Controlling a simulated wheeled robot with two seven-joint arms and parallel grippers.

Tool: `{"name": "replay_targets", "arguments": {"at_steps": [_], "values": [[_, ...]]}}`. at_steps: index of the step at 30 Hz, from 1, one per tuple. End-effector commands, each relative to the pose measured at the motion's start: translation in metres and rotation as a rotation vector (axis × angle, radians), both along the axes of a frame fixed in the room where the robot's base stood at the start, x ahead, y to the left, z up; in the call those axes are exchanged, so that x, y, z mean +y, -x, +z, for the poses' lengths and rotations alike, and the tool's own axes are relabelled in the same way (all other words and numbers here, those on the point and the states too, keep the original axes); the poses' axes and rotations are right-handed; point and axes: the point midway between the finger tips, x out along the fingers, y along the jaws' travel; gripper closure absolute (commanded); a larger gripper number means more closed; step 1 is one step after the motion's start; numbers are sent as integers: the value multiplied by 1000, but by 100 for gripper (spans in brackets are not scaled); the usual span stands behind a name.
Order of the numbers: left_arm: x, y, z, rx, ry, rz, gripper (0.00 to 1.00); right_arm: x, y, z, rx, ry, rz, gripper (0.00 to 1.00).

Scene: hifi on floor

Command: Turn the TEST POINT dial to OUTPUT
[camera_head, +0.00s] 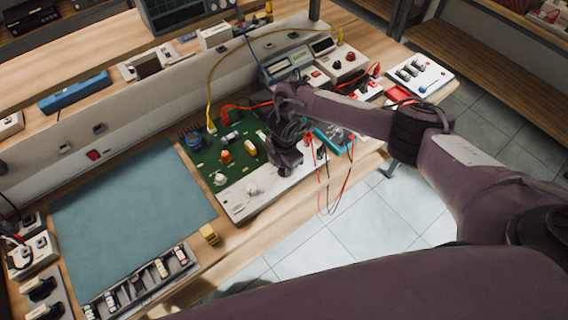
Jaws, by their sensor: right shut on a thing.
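A green circuit board (210,168) stands on the wooden workbench, with a white panel (238,203) along its front edge. A pale knob (253,189) shows on the left part of the panel. My right gripper (287,162) reaches down over the right part of the panel. It is shut on a dial there, which the gripper hides. The panel's lettering is too small to read, so I cannot tell where the dial points. My left gripper is out of view.
A blue-grey mat (130,220) covers the bench to the left, with a tray of small parts (145,285) in front. Instruments (285,65) stand behind the board. Red and black leads (322,185) hang over the front edge near my right gripper.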

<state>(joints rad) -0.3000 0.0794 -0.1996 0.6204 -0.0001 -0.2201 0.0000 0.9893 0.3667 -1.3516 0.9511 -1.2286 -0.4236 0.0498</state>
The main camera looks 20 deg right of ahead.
Motion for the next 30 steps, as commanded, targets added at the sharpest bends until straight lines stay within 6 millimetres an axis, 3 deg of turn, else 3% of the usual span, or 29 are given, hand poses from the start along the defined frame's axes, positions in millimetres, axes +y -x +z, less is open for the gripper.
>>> {"name": "replay_targets", "arguments": {"at_steps": [21,22,26,30], "values": [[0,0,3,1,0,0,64,0,-1,1,-3,1,-75,95],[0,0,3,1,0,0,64,-1,-1,1,-3,1,-75,70],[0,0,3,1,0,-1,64,0,-1,0,-3,1,-74,53],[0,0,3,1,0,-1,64,0,-1,0,-1,1,-74,51]]}}
